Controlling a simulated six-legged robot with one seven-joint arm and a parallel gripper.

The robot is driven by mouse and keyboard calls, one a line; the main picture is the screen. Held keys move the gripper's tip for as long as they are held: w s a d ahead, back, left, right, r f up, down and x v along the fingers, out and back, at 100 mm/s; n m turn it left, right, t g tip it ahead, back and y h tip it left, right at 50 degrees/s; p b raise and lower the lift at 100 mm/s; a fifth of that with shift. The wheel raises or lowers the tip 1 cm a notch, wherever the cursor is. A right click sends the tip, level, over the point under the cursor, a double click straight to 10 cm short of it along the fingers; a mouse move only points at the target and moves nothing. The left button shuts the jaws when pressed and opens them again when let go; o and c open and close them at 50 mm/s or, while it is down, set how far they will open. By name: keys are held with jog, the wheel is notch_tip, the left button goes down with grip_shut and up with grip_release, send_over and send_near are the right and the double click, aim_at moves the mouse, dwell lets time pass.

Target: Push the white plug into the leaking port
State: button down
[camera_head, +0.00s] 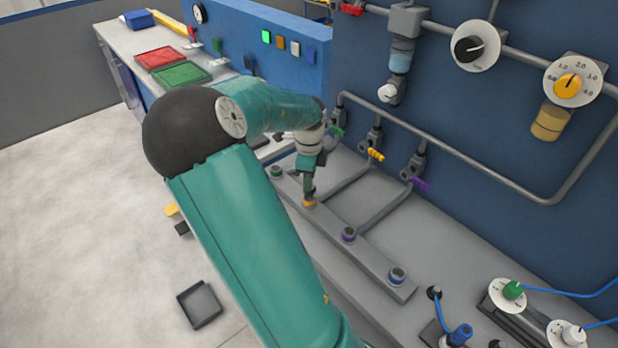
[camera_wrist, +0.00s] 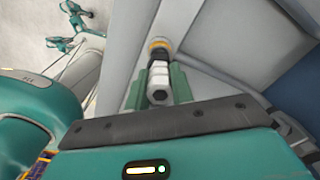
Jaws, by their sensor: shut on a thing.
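My gripper (camera_head: 308,186) points down at the orange-ringed port (camera_head: 309,203) on the long grey manifold bar (camera_head: 372,264). In the wrist view, my gripper (camera_wrist: 158,88) has its green fingers closed on either side of the white plug (camera_wrist: 159,76), which has a dark hexagonal end facing the camera. The plug lines up with the orange-ringed port (camera_wrist: 158,43), and its far end meets or nearly meets it. I cannot tell how deep it sits. No leaking fluid is visible. The green (camera_head: 277,171), purple (camera_head: 349,235) and blue (camera_head: 397,275) ports lie along the same bar.
Valves with green, orange (camera_head: 376,154) and purple (camera_head: 421,184) handles stand on pipes behind the bar. Gauges (camera_head: 476,46) hang on the blue wall. A blue-capped fitting (camera_head: 460,334) and knobs are at the right. A dark tray (camera_head: 199,304) lies on the floor.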

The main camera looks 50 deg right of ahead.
jog(key=shift+f, duration=1)
jog(key=c, duration=1.1)
grip_release()
notch_tip(320, 180, up, 14)
jog(key=shift+f, duration=0.1)
